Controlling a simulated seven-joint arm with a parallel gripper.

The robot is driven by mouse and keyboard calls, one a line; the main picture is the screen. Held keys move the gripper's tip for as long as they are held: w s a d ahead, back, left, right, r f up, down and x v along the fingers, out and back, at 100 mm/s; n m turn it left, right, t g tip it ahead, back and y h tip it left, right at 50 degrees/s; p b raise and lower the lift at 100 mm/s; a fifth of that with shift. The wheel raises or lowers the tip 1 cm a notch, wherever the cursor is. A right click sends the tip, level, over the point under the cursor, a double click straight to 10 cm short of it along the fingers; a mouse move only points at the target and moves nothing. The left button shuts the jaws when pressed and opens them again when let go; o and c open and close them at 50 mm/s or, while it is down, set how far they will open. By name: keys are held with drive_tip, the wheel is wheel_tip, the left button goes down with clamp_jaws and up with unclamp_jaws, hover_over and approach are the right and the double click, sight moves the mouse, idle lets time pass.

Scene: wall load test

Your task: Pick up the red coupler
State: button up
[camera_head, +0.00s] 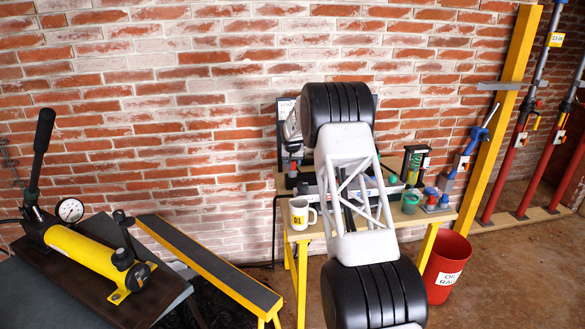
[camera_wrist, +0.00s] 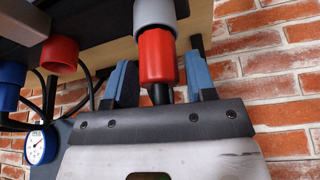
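The red coupler (camera_wrist: 157,56) is in the upper middle of the wrist view, a red cylinder with a grey collar (camera_wrist: 155,12) at its top end and a black stem at its lower end. My gripper (camera_wrist: 159,70) is open, with one blue-grey finger on each side of the coupler. A narrow gap shows on each side, though contact is hard to judge. In the head view my arm hides most of the gripper; a small red part (camera_head: 293,158) shows below its grey end, and I cannot tell if it is the same coupler.
A second red fitting (camera_wrist: 60,55), a blue fitting (camera_wrist: 11,75) and a blue gauge (camera_wrist: 40,147) sit at left. The yellow-legged bench (camera_head: 448,217) holds a mug (camera_head: 299,214) and a green cup (camera_head: 410,203). A yellow hand pump (camera_head: 90,258) is left; a red bin (camera_head: 446,268) is right.

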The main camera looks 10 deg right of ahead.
drive_tip(key=c, duration=0.7)
drive_tip(key=shift+r, duration=0.1)
drive_tip(key=shift+r, duration=1.65)
drive_tip(key=a, duration=1.8)
